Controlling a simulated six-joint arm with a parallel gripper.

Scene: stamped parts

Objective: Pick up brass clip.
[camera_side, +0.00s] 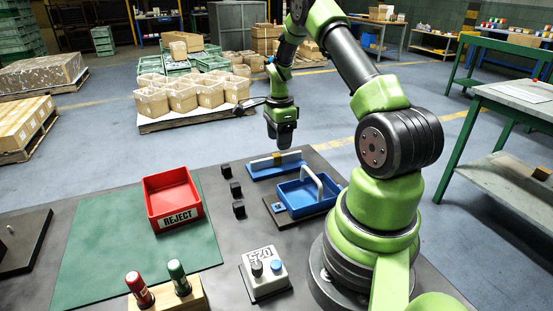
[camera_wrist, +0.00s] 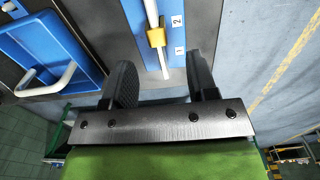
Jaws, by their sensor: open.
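The brass clip (camera_wrist: 156,38) sits on a thin white bar (camera_wrist: 150,12) above a blue base (camera_wrist: 178,35) with labels 1 and 2. In the side view the clip (camera_side: 277,158) is a small yellow spot on the bar, close under my gripper (camera_side: 281,143). In the wrist view my gripper (camera_wrist: 163,74) is open, with its two dark fingers apart and nothing between them. The clip lies ahead of the fingertips, between their lines. The side view does not show the finger gap clearly.
A blue tray (camera_side: 279,209) with a white handle (camera_side: 312,182) stands just in front of the blue base. Several items share the table: a red REJECT bin (camera_side: 175,219), small black blocks (camera_side: 236,190), a button box (camera_side: 264,286) and a wooden block (camera_side: 190,297) holding red and green stamps.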

